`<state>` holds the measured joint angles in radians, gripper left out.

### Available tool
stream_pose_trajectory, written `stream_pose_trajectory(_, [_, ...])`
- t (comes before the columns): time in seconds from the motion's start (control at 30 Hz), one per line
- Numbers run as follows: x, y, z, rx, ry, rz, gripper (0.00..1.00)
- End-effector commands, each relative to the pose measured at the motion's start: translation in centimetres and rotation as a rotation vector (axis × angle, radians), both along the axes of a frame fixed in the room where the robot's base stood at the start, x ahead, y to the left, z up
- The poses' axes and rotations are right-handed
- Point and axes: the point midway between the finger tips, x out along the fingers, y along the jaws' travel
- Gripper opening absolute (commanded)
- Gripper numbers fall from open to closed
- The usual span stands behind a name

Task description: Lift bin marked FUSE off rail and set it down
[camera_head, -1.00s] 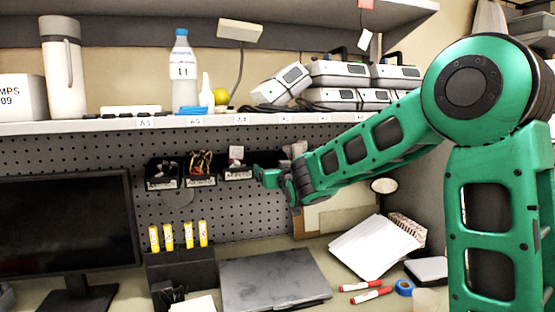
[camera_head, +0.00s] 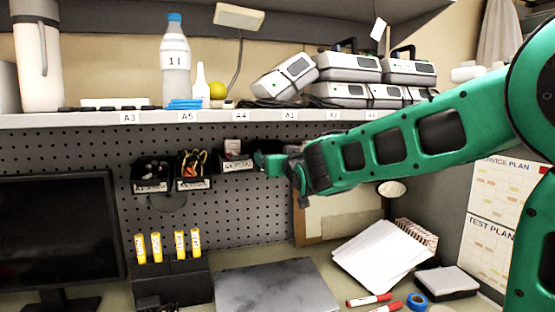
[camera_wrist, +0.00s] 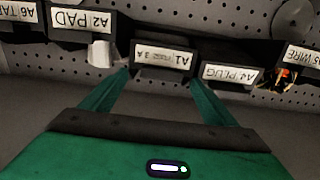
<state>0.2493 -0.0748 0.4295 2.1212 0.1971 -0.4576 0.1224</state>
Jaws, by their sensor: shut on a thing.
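The bin marked A1 FUSE 3A (camera_wrist: 162,58) is in the top middle of the wrist view, a small black bin with a white label. My gripper (camera_wrist: 159,76) has one green finger on each side of this bin and is shut on it. In the head view my gripper (camera_head: 271,163) is at the right end of the visible bin row, in front of the pegboard. It hides most of the fuse bin there. I cannot tell whether the bin is clear of the rail.
The A4 PLUG bin (camera_wrist: 231,74) and A2 PAD bin (camera_wrist: 83,22) flank it closely. Bins with wire (camera_head: 193,184) and other parts (camera_head: 151,186) hang farther left. The shelf (camera_head: 215,118) runs above.

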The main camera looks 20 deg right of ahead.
Motion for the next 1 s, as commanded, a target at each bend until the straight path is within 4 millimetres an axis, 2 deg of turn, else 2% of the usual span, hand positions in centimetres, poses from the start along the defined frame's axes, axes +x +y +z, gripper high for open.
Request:
stream_pose_trajectory(0.03, [-1.5,-0.1,0.8,-0.001,-0.012,-0.003,0.45])
stream_pose_trajectory(0.1, [-3.2,0.0,1.4,-0.002,-0.018,-0.001,0.45])
stream_pose_trajectory(0.4, [-8.6,0.1,2.0,-0.001,-0.026,0.0,0.45])
stream_pose_trajectory(0.7, [-12.8,0.0,2.1,-0.002,-0.027,-0.001,0.45])
stream_pose_trajectory(1.0, [-15.6,-0.1,2.0,0.0,-0.026,-0.001,0.45])
